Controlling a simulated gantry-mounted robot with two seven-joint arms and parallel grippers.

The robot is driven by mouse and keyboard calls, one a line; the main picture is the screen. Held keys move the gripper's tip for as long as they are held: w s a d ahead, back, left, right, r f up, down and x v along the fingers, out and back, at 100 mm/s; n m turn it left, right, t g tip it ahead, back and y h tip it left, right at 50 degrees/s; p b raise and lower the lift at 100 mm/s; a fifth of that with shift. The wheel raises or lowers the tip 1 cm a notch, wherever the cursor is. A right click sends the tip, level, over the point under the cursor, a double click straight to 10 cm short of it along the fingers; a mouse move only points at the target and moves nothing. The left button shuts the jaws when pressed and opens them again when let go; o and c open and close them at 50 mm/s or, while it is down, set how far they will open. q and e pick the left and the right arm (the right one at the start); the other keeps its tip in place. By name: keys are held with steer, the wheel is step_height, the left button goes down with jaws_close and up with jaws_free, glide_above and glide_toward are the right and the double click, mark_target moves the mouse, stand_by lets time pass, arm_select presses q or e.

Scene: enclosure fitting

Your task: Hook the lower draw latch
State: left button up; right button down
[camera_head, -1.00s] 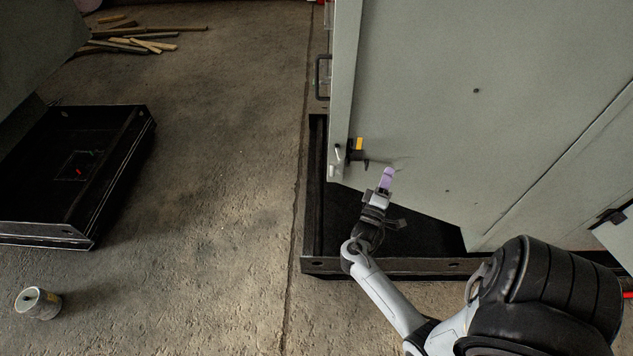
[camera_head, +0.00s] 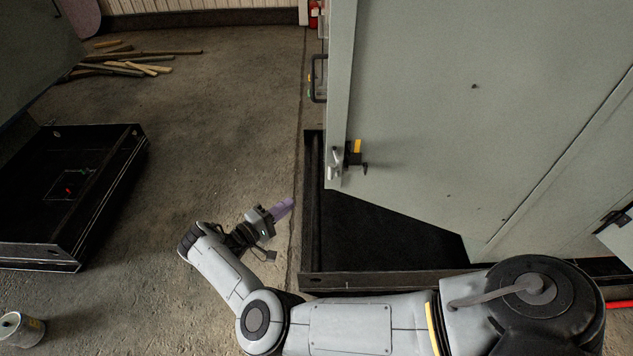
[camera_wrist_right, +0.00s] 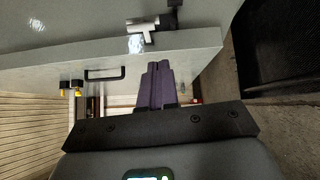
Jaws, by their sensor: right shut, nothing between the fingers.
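The draw latch (camera_head: 354,153), with a yellow piece and dark metal parts, sits on the lower left corner of the grey enclosure panel (camera_head: 440,130). A silver catch (camera_head: 335,164) is on the panel's edge beside it. The silver part (camera_wrist_right: 142,40) also shows in the right wrist view, beyond the fingers. My right gripper (camera_head: 284,207) is shut and empty, with purple fingers. It is left of and below the latch in the head view, apart from it. The purple fingers (camera_wrist_right: 154,88) are together in the wrist view. My left gripper is not in view.
A black base frame (camera_head: 390,282) lies under the enclosure. A dark handle (camera_head: 314,80) is on its left side. Another black base (camera_head: 40,262) is at the left, a tin can (camera_head: 20,330) at lower left, and wood sticks (camera_head: 125,68) at the back. The floor between is clear.

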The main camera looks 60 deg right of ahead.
steer(key=shift+m, duration=0.5)
steer(key=w+r, duration=0.2)
steer(key=r, duration=0.1)
steer(key=shift+w+a+r, duration=0.15)
steer(key=shift+w+r, duration=0.05)
steer(key=shift+w, duration=0.05)
steer(key=s+b+x, duration=0.2)
steer(key=b+x, duration=0.2)
steer(key=x, duration=0.8)
steer(key=shift+s, duration=0.5)
steer(key=shift+f, duration=0.1)
